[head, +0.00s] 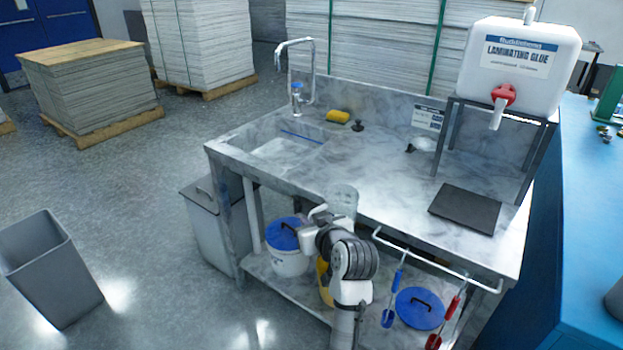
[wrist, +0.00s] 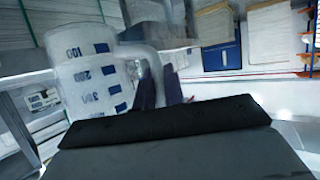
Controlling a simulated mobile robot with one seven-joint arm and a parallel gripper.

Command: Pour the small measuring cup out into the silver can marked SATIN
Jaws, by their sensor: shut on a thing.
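The small measuring cup (head: 342,201) is a clear, whitish cup at the front edge of the steel sink bench in the head view. In the wrist view the cup (wrist: 88,75) shows blue bars and numbers, with its handle on the right side. My gripper (head: 322,212) is shut on the cup; in the wrist view its dark fingers (wrist: 160,88) are at the handle. The cup's contents cannot be made out. I see no silver can marked SATIN in either view.
The steel bench (head: 375,178) has a sink, a yellow sponge (head: 338,116), a dark pad (head: 465,208) and a glue tank (head: 520,65). A rail with hanging tools (head: 440,262) runs along its front. A blue table (head: 595,200) stands right; a grey bin (head: 50,268) stands left.

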